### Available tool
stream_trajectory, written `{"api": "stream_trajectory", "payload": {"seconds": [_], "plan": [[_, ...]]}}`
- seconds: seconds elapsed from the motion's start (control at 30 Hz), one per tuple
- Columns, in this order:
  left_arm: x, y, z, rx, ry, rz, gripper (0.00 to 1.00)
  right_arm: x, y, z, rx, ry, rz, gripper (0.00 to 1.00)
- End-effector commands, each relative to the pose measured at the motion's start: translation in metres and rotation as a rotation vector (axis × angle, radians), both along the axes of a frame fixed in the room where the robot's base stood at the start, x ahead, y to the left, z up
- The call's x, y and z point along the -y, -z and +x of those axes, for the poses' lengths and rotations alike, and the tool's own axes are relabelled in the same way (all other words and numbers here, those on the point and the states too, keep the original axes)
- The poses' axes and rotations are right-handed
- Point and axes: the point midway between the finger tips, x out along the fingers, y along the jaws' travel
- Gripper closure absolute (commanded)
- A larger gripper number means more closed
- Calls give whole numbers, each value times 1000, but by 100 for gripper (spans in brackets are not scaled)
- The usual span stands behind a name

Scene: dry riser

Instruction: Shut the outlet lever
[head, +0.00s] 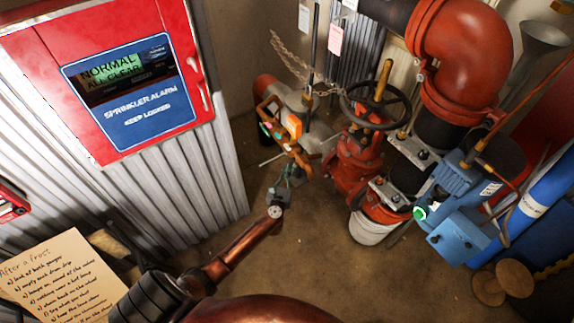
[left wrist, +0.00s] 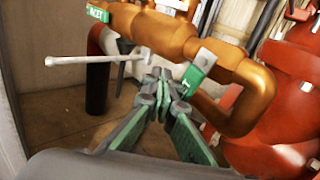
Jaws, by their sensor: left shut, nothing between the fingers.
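A pale rod-shaped lever (left wrist: 88,60) with a round end sticks out to the left below the orange-brown pipework (left wrist: 150,30) in the left wrist view. In the head view the rod (head: 271,159) is thin and small beside the pipework (head: 283,130). One green tag (left wrist: 97,13) is on the upper pipe and another (left wrist: 199,72) is on the pipe at right; their lettering is not clear. My left gripper (left wrist: 158,80) is shut and empty, with its tips near the lever's inner end; contact cannot be told. In the head view it (head: 290,174) is just below the pipework. My right gripper is not in view.
A red valve with a black handwheel (head: 376,106) stands right of the pipework, and a chain (head: 290,52) hangs above. A blue pump (head: 455,190) is further right. The red alarm cabinet (head: 183,125) is on the left. Open floor (head: 290,250) lies below.

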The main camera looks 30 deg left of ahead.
Motion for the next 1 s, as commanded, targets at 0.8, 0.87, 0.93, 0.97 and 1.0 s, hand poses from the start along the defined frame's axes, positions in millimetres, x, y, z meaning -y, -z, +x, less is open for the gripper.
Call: {"api": "stream_trajectory", "payload": {"seconds": [0.8,0.87,0.93,0.97,1.0], "plan": [[-22,3,-52,1,0,0,100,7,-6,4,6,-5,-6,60],[-23,4,-55,1,0,0,100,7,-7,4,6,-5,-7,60],[-24,4,-56,1,0,0,100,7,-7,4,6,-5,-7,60],[-24,4,-56,1,0,0,100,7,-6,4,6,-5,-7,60],[-24,4,-56,1,0,0,100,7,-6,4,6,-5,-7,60]]}}
